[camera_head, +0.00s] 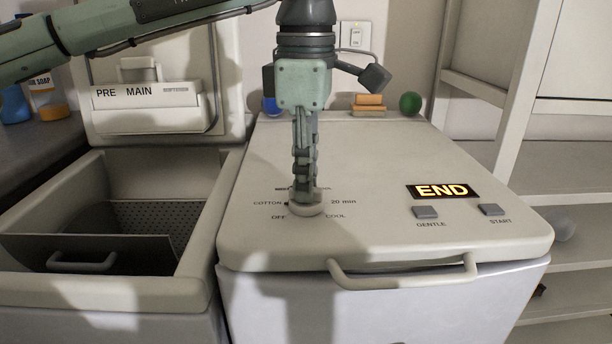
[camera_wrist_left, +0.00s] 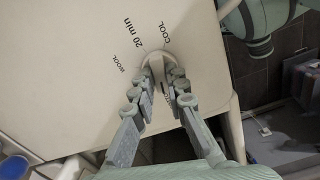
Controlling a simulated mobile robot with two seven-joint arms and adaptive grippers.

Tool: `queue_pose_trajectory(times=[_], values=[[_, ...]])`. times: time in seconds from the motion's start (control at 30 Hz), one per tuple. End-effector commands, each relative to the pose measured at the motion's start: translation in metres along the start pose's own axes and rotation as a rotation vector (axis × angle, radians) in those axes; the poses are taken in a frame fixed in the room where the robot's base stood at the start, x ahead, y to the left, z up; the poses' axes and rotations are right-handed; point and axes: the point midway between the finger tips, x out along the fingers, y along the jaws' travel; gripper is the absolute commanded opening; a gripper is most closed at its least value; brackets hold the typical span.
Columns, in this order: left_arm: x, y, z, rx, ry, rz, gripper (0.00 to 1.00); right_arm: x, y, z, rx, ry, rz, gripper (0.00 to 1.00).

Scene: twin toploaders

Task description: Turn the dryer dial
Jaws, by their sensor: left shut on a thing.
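The dryer dial (camera_head: 306,210) is a small round cream knob on the flat top of the right-hand machine (camera_head: 375,160). Labels around it read COTTON, OFF, COOL and 20 min; the label behind it is partly hidden by my fingers. My left gripper (camera_head: 305,197) points straight down with its fingers closed on the dial. In the left wrist view the dial (camera_wrist_left: 157,58) sits between the two fingertips (camera_wrist_left: 162,76), with WOOL, 20 min and COOL readable beside it. The fingers hide much of the knob, so its exact setting is hard to tell. My right gripper is not seen.
A lit END display (camera_head: 442,191) sits right of the dial, above the GENTLE button (camera_head: 426,212) and START button (camera_head: 491,209). A handle (camera_head: 402,275) runs along the front edge. An open washer (camera_head: 100,290) stands left. Orange blocks (camera_head: 369,104) and a green ball (camera_head: 410,103) lie behind.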

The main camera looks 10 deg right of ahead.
Motion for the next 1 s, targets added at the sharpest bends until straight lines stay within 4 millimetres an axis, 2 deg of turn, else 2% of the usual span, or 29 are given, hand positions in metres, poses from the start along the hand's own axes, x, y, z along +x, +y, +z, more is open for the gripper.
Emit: queue_pose_trajectory(times=[0.2, 0.7, 1.0], values=[[0.000, 0.000, 0.000, -0.127, 0.001, 0.001, 0.00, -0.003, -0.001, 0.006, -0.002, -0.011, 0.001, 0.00], [0.000, 0.000, 0.000, -0.566, 0.001, 0.002, 0.00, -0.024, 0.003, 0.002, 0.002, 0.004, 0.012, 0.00], [0.000, 0.000, 0.000, -0.753, 0.000, 0.001, 0.00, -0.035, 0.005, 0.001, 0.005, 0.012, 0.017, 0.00]])
